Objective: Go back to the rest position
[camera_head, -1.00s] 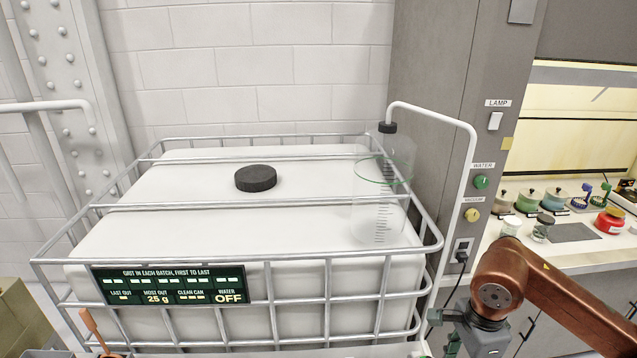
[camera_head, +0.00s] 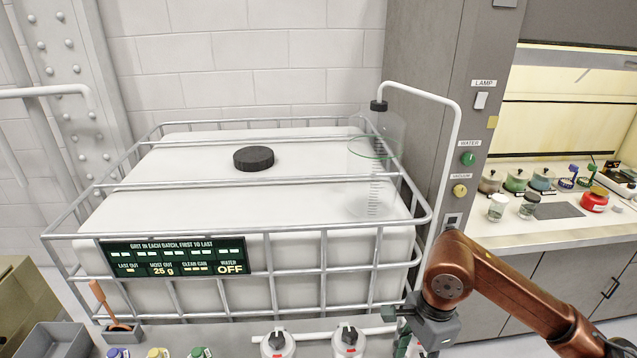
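My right arm comes in from the right, copper-coloured, with its elbow bent at the lower right. My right gripper (camera_head: 408,335) hangs at the bottom, partly cut off and seen from above, so its fingers are not clear. It is just in front of the tank's right front corner. My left gripper is not in view. The white tank (camera_head: 200,205) in its metal cage has a black cap (camera_head: 253,158) on top. A sign (camera_head: 175,257) on its front reads "WATER OFF" and "MOST OUT 25 g".
A clear graduated cylinder (camera_head: 375,165) stands by the white pipe (camera_head: 455,150) at the tank's right. Below are two white valves with dark knobs (camera_head: 278,342), a grey bin (camera_head: 55,342) and an orange-handled tool (camera_head: 105,305). Jars stand on the right counter (camera_head: 490,235).

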